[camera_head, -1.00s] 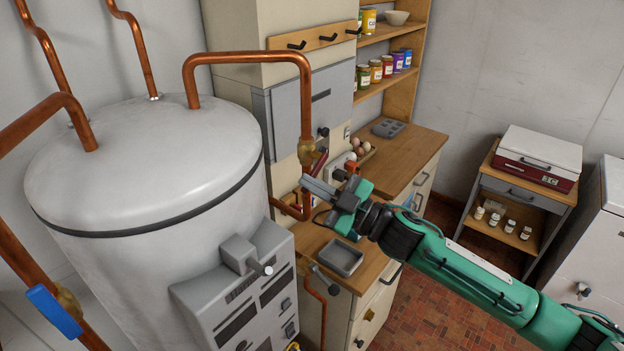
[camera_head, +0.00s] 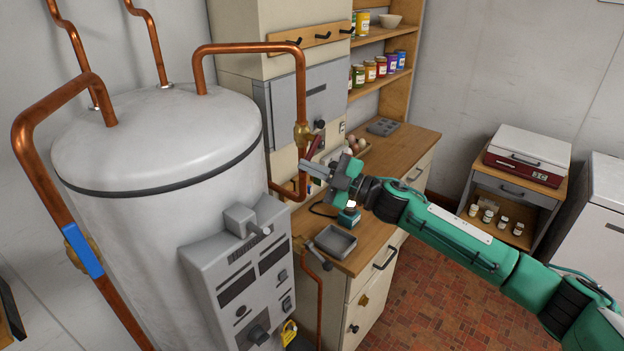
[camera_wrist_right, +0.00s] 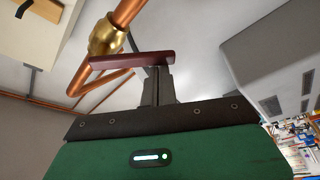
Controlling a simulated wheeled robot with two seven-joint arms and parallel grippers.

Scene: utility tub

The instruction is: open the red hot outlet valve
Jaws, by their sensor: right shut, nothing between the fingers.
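The red outlet valve handle (camera_head: 314,147) is a dark red lever on a brass valve body (camera_head: 303,134) in the copper pipe right of the tank. In the right wrist view the lever (camera_wrist_right: 130,61) sticks out sideways from the pipe, beside the brass body (camera_wrist_right: 105,36). My right gripper (camera_head: 310,168) is just below the lever in the head view. In the wrist view its closed fingers (camera_wrist_right: 158,75) reach up to the lever's right part with nothing between them; I cannot tell whether they touch it. My left gripper is not in view.
The large white tank (camera_head: 160,150) with its grey control box (camera_head: 240,275) stands at left. A blue valve handle (camera_head: 83,250) is on the left copper pipe. A wooden counter (camera_head: 385,205) with a grey tray (camera_head: 335,241) lies under my right arm. The tiled floor is open in front.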

